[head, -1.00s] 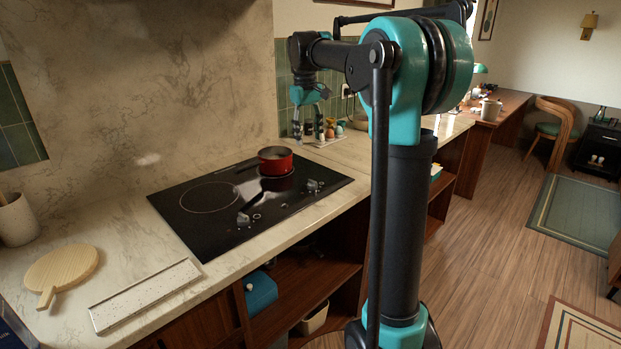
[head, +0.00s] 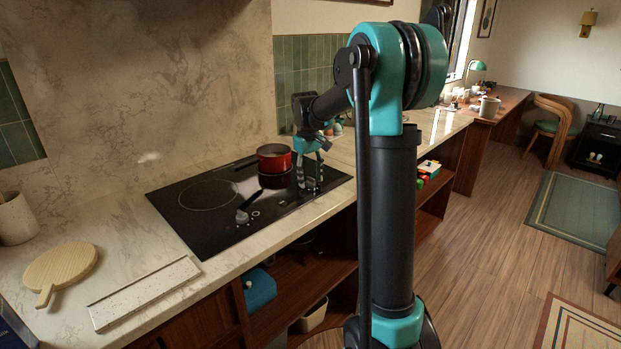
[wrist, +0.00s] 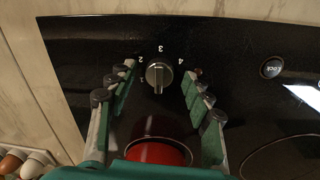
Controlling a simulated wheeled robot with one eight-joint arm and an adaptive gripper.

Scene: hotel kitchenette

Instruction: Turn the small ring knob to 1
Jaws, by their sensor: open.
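The small ring knob (wrist: 159,74) is a round grey dial with a raised bar on the black cooktop (wrist: 225,60). In the wrist view its bar runs roughly up and down, and I cannot tell which end is the pointer. Pale numerals, with 3 and 4 clearest, are printed around it. My gripper (wrist: 160,69) is open, one finger to each side of the knob with gaps between. In the head view my gripper (head: 311,188) is low over the right part of the cooktop and hides this knob.
A red pot (head: 274,158) stands on the cooktop just behind my gripper; it also shows between my fingers' bases in the wrist view (wrist: 158,153). Another knob (head: 243,217) is to the left. A round wooden board (head: 62,265) lies on the counter far left.

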